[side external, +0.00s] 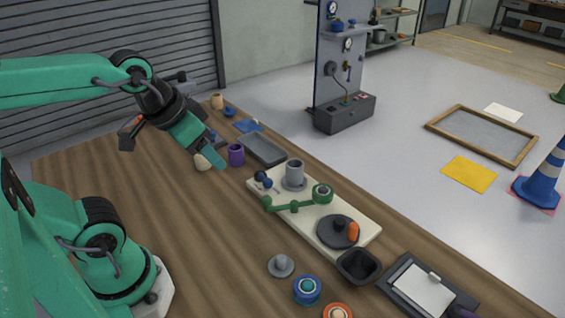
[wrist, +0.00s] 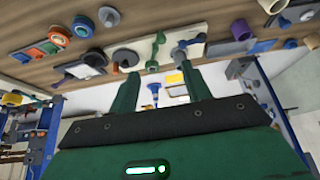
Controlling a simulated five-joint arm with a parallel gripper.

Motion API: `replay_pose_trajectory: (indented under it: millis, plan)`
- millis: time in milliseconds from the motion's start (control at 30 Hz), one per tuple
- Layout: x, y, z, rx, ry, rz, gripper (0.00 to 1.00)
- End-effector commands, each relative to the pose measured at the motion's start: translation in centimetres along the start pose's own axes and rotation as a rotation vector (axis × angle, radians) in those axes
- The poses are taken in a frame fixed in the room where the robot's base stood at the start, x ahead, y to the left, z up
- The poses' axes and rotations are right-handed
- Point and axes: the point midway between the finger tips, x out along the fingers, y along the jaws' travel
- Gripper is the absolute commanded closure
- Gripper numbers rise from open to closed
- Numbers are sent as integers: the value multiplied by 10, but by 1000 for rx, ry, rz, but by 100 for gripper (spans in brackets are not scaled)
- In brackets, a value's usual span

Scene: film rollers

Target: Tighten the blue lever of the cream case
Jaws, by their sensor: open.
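The cream case (side external: 310,222) is a flat plate lying on the wooden table. It carries a grey upright cylinder, a green arm with a green roller end, and a dark disc with an orange knob. The small blue lever (side external: 264,181) sits at its far left end, beside the grey cylinder.
A purple cup (side external: 236,155) and a grey tray (side external: 263,148) stand beyond the case. A dark square cup (side external: 358,265), a grey flanged peg (side external: 281,265), a blue roller (side external: 307,290) and a clipboard (side external: 424,291) lie nearer. The table's left part is clear.

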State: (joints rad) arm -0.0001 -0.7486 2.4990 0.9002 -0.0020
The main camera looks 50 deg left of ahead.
Motion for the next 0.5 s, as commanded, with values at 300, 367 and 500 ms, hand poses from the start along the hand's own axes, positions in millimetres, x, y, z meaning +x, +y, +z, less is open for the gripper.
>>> replay_pose_trajectory:
  millis: [300,367,500]
  plan:
    - [6,-3,-14,-104,-54,-8,53]
    - [9,-4,-19,-146,-75,-12,53]
    - [18,-7,-34,-263,-130,-27,53]
